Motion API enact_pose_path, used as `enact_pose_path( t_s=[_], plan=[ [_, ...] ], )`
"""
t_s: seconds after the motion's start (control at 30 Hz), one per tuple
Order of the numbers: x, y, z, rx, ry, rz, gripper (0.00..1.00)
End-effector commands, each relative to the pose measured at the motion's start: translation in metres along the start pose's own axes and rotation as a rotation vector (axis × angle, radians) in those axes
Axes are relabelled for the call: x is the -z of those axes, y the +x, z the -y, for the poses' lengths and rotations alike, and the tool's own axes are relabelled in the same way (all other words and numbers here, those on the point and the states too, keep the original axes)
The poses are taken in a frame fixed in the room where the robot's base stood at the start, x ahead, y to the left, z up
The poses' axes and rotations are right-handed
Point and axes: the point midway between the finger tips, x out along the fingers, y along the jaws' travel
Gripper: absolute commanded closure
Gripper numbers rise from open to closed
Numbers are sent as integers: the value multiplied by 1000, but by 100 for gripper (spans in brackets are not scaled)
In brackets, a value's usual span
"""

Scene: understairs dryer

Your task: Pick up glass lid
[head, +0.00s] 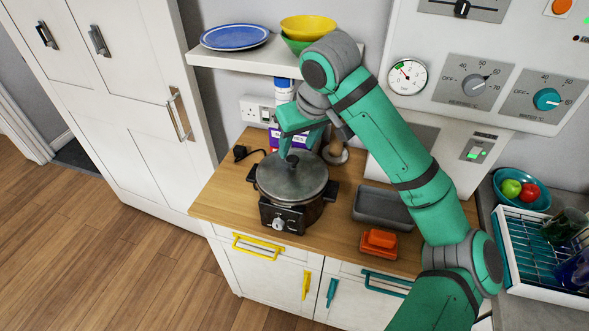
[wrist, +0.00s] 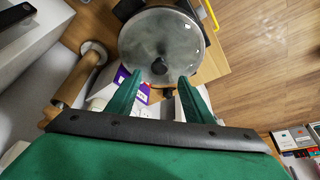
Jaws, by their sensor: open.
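The round glass lid (head: 293,176) sits on top of the dark slow cooker (head: 300,212) on the wooden counter in the head view. My gripper (head: 299,151) points down over the back part of the lid. In the wrist view my gripper (wrist: 156,85) is open, with its two green fingers apart below the knob in the picture. Nothing is between the fingers, and I cannot tell whether a fingertip touches the lid.
A grey tray (head: 382,207) and an orange container (head: 379,243) stand right of the cooker. A purple box (head: 289,138) and a wooden mortar-like item (head: 335,152) stand behind it. A shelf (head: 240,63) with plates and bowls hangs above.

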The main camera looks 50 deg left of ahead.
Motion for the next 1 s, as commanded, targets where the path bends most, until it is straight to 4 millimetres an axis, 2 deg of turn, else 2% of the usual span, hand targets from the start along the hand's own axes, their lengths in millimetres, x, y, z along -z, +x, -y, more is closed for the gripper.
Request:
enact_pose_path(
  t_s=[0.23,0.5,0.83,0.87,1.0],
  plan=[
    [0,22,-1,-1,0,0,53],
    [-1,58,-2,0,1,0,53],
    [-1,65,-3,-2,2,-1,53],
    [-1,65,-3,-2,2,-1,58],
    [-1,65,-3,-2,2,-1,91]
  ],
)
